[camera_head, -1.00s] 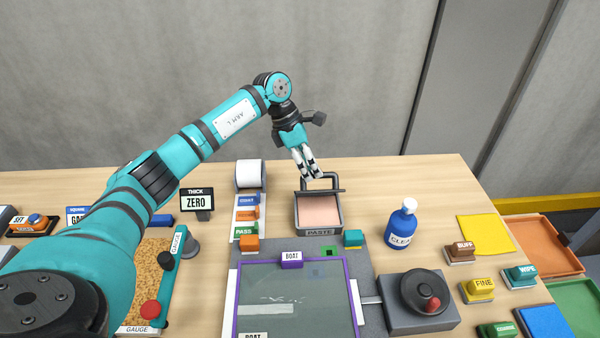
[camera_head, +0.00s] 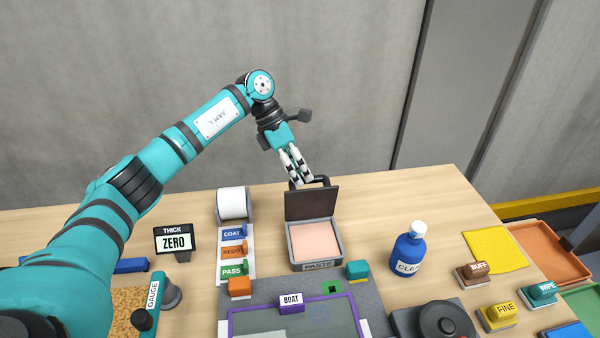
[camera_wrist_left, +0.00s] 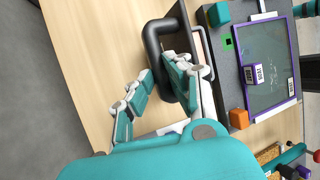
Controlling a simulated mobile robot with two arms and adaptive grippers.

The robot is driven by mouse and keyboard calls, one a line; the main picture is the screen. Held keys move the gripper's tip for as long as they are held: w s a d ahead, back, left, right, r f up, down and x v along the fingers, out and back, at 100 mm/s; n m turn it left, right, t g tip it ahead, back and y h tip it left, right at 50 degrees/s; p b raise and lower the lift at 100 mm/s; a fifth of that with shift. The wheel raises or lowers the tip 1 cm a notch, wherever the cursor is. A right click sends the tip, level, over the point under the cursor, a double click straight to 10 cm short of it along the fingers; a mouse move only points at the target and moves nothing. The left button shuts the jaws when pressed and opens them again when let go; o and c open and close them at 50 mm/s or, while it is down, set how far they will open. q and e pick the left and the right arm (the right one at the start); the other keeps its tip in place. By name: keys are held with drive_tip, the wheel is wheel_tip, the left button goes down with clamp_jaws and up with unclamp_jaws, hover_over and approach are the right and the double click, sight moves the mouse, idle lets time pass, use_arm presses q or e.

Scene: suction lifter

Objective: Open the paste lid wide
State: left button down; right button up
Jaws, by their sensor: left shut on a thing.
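The paste box (camera_head: 317,265) stands open near the middle of the table, with pink paste inside and a PASTE label on its front. Its dark lid (camera_head: 311,204) stands up at the back edge, its inner face towards the head camera. A dark loop handle (camera_head: 325,181) shows above the lid's top edge. My left gripper (camera_head: 298,179) is shut on the lid handle, behind and above the box. The handle also shows in the left wrist view (camera_wrist_left: 151,38), beside the fingers of my left gripper (camera_wrist_left: 160,88). My right gripper is not in view.
A blue bottle (camera_head: 408,250) stands right of the box. A teal block (camera_head: 357,270) and an orange block (camera_head: 239,287) sit in front. A paper roll (camera_head: 232,204) and the THICK ZERO sign (camera_head: 174,241) are at left. The table right of the lid is clear.

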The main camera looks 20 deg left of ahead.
use_arm(q)
drive_tip(key=shift+s+a+f, duration=0.2)
drive_tip(key=shift+a+f, duration=0.25)
drive_tip(key=shift+f, duration=0.25)
drive_tip(key=c, duration=1.7)
unclamp_jaws()
drive_tip(key=o, duration=0.4)
drive_tip(key=shift+w+f, duration=0.25)
drive_tip(key=shift+w, duration=0.2)
drive_tip(key=shift+s+r, duration=0.1)
drive_tip(key=shift+s, duration=0.05)
drive_tip(key=v, duration=0.8)
drive_tip(key=d+v, duration=0.1)
drive_tip(key=v, duration=0.3)
drive_tip(key=shift+w+a+r, duration=0.1)
drive_tip(key=shift+w+r, duration=0.2)
drive_tip(key=shift+r, duration=0.1)
